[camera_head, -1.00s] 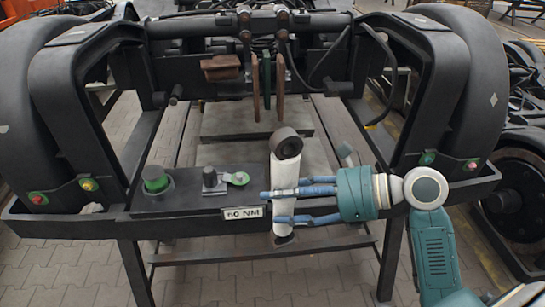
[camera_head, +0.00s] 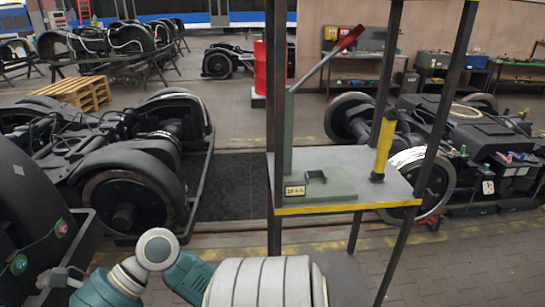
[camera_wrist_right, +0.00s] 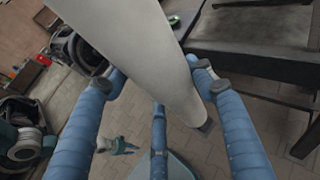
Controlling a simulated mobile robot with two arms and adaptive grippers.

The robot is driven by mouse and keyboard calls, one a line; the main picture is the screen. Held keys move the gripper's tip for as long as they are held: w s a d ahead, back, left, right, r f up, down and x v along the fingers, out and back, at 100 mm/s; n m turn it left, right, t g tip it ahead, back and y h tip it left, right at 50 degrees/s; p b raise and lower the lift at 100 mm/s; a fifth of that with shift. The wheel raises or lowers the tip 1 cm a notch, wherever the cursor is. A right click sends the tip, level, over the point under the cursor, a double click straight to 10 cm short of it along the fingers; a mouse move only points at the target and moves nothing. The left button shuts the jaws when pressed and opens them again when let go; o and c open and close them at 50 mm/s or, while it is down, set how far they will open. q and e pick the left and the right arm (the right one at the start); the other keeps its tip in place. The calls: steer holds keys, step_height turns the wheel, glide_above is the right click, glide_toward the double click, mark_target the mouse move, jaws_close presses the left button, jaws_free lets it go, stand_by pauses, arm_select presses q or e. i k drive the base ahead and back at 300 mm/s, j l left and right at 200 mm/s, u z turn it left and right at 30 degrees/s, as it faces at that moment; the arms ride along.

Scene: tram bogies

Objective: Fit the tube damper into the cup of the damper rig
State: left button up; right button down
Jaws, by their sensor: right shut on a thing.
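The tube damper (camera_wrist_right: 140,45) is a thick pale grey tube. In the right wrist view it runs from upper left to right of centre between the blue fingers of my right gripper (camera_wrist_right: 157,78), which is shut on it. The damper rig (camera_head: 350,165) stands at the centre right, with a grey table top, a green plate and a lever with a red handle (camera_head: 350,38). A small dark bracket (camera_head: 317,178) sits on the plate; I cannot tell whether it is the cup. My left gripper is out of view.
A yellow cylinder (camera_head: 384,145) stands on the rig's right side. Dark posts (camera_head: 277,100) frame the rig. Bogies with wheels stand left (camera_head: 125,195) and right (camera_head: 440,150). A red barrel (camera_head: 259,68) and a wooden pallet (camera_head: 75,92) are behind. Paved floor lies between.

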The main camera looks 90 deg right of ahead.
mark_target(315, 181)
steer(key=z, duration=1.6)
steer(key=i+l+z, duration=0.15)
steer(key=l, duration=0.25)
steer(key=i+l+z, duration=0.15)
steer(key=l, duration=0.2)
steer(key=i+l+z, duration=0.1)
steer(key=l, duration=0.3)
steer(key=i+l+z, duration=0.15)
steer(key=l, duration=0.2)
